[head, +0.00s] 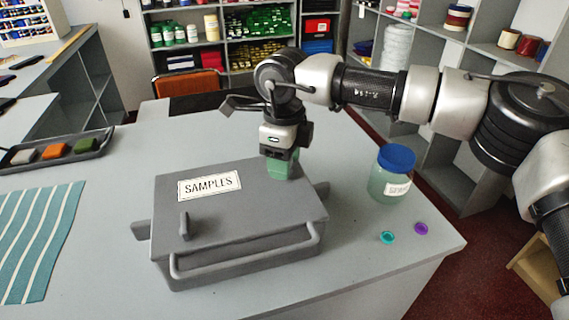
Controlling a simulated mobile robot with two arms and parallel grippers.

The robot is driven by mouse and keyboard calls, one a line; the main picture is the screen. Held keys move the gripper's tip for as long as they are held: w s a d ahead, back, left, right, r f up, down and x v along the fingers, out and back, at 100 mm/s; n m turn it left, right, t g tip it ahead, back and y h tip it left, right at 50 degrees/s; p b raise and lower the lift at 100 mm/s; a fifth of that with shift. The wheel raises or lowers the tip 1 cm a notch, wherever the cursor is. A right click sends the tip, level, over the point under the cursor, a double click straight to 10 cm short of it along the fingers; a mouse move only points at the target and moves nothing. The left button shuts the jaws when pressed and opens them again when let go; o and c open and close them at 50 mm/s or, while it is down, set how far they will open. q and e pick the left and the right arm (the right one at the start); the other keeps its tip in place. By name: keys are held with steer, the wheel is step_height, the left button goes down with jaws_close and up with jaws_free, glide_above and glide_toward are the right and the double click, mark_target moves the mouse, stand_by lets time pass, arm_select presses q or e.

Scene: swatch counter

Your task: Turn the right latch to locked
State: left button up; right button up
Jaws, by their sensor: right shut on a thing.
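A grey box (230,245) labelled SAMPLES stands on the counter, with a bar handle along its front. The left latch (184,226) is a small grey lever near the left of the lid. My right gripper (281,172) reaches down from above onto the right part of the lid, its green fingertips close together. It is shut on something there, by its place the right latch. The fingers hide that latch, so its angle cannot be told. My left gripper is not in view.
A jar with a blue lid (396,160) stands right of the box, near teal (388,237) and purple (421,228) rings. A striped teal cloth (38,240) and a tray of coloured blocks (108,142) lie at the left. The counter in front of the box is clear.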

steer(key=n+b, duration=0.1)
steer(key=n, duration=0.2)
steer(key=shift+n, duration=0.3)
steer(key=shift+s+n, duration=0.1)
steer(key=shift+n, duration=1.7)
steer(key=o, duration=0.9)
steer(key=shift+b, duration=0.3)
step_height(320, 180, up, 11)
steer(key=shift+f+b, duration=0.1)
steer(key=shift+b, duration=0.25)
